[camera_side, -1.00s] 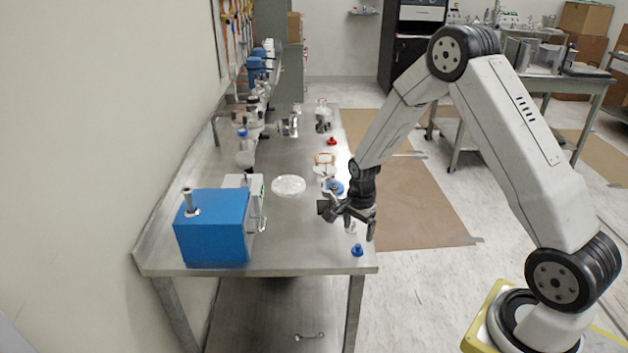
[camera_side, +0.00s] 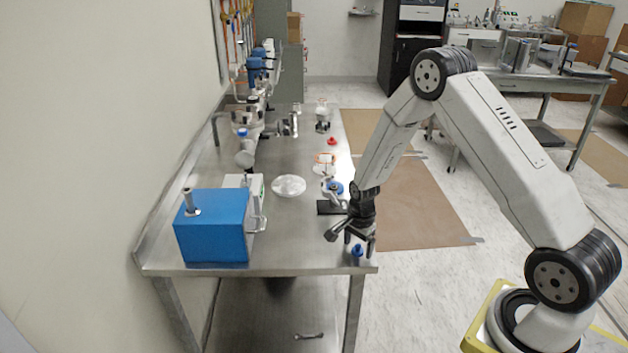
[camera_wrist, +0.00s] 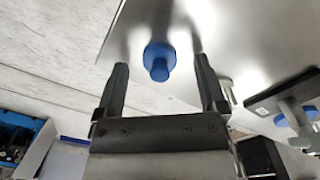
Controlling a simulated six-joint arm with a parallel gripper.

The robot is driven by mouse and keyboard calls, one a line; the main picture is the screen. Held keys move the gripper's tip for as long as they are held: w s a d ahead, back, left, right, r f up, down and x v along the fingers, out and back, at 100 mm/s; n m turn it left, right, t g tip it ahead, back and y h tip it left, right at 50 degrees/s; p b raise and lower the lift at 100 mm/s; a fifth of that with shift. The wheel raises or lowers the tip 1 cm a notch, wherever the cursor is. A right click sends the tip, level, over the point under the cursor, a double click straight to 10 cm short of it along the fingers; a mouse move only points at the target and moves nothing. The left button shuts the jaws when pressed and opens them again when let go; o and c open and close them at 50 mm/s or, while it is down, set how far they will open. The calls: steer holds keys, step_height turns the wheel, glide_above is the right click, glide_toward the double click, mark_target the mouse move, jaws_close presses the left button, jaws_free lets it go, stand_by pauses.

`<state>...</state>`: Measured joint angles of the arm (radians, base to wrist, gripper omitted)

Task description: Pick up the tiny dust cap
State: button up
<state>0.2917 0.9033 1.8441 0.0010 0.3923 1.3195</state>
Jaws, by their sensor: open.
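The tiny dust cap is a small blue knobbed piece (camera_side: 357,250) on the steel table near its front right corner. In the wrist view the blue cap (camera_wrist: 159,60) lies between and just beyond my two fingertips, near the table edge. My gripper (camera_side: 358,246) points down over it in the side view, fingers spread on either side. In the wrist view my gripper (camera_wrist: 159,75) is open and empty, with a finger to each side of the cap. I cannot tell whether a finger touches the cap.
A blue box-shaped pump (camera_side: 212,228) stands at the table's front left. A clear round dish (camera_side: 289,186), a dark flat-based stand (camera_side: 331,207), a blue-based fitting (camera_side: 334,187) and a red piece (camera_side: 332,141) lie farther back. The steel table (camera_side: 300,240) is bare between the pump and the cap.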

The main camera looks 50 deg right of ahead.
stand_by(0.4)
jaws_close()
stand_by(0.4)
steer(key=shift+r, duration=0.65)
steer(key=s+a+r, duration=0.3)
steer(key=s+r, duration=0.8)
steer(key=s, duration=0.2)
steer(key=shift+s+r, duration=0.3)
steer(key=shift+a, duration=0.1)
